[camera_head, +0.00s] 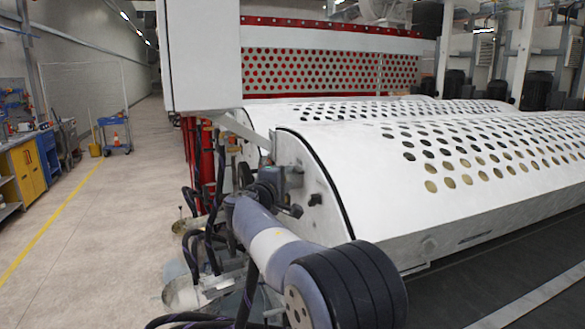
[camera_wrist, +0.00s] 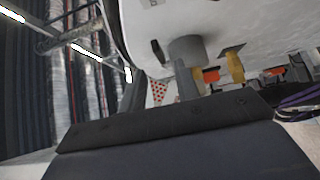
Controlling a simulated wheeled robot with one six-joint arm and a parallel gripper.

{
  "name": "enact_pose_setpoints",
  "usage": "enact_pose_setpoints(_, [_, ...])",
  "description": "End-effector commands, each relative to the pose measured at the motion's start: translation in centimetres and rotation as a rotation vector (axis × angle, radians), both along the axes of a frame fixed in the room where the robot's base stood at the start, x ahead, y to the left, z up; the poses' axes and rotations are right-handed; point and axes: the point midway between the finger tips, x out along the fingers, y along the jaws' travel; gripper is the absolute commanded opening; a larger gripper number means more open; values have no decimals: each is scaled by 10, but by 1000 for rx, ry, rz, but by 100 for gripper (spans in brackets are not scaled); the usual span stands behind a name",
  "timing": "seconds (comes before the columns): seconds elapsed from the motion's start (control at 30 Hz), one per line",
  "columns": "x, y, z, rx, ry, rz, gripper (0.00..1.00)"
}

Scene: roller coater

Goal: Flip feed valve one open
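My gripper (camera_head: 272,188) is at the end of my arm, close to the white end panel (camera_head: 305,190) of the roller coater in the head view. In the wrist view the dark body of my gripper (camera_wrist: 165,122) fills the bottom. Its fingertips are not clear, so I cannot tell open from shut. A grey round fitting (camera_wrist: 187,50) sits on the white panel just ahead, with a grey upright piece below it. A yellow handle-like part (camera_wrist: 235,67) is to its right. No label is readable, so I cannot tell which part is feed valve one or its position.
Dark hoses (camera_head: 195,225) and red uprights (camera_head: 207,160) stand left of my gripper. Perforated white covers (camera_head: 450,145) extend right. Purple cables (camera_wrist: 300,97) show at the wrist view's right. The floor (camera_head: 110,225) on the left is open, with a yellow line.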

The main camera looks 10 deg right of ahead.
Motion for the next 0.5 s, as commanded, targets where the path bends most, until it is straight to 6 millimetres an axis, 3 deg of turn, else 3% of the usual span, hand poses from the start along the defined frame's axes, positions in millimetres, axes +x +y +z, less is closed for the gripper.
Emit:
enact_pose_setpoints(0.2, [30,-21,3,0,2,-2,31])
enact_pose_setpoints(0.5, [43,-29,0,1,1,-1,31])
